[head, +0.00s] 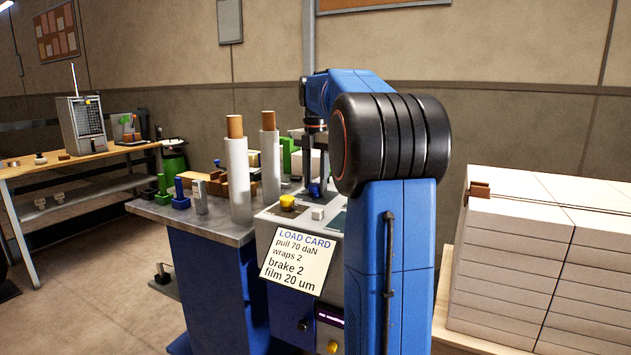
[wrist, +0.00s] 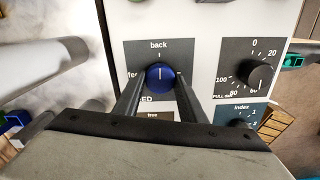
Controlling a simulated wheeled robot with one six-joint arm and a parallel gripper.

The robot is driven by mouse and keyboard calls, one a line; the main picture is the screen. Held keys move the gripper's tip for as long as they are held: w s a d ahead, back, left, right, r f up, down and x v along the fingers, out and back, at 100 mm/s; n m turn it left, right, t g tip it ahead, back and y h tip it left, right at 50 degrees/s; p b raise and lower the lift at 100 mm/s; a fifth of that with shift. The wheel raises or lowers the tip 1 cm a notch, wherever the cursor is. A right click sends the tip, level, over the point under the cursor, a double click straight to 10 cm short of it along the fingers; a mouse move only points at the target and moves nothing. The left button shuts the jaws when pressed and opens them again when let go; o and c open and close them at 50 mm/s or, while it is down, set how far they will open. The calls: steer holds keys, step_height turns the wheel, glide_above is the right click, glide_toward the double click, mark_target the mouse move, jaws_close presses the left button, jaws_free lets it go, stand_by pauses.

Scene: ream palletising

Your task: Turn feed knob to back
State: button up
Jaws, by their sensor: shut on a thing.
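The feed knob (wrist: 160,76) is blue and round, on a dark plate of a white panel in the wrist view. Its white mark points up, towards the word "back". The word at its left is partly cut off by a finger. My gripper (wrist: 159,86) is shut on the knob, one finger on each side. In the head view my gripper (head: 314,178) reaches down to the machine's top panel, and the blue knob (head: 314,190) shows small between the fingers.
A black pull dial (wrist: 260,73) sits right of the knob, with an index dial (wrist: 240,127) below it. In the head view, a yellow button (head: 288,202), white film rolls (head: 238,180) and a load card (head: 297,262) are close by. Stacked reams (head: 530,260) stand at right.

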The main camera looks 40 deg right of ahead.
mark_target(316, 184)
steer(key=shift+n, duration=0.3)
steer(key=o, duration=1.1)
steer(key=shift+c, duration=0.2)
step_height(316, 184, up, 17)
steer(key=shift+r, duration=0.2)
stand_by(0.4)
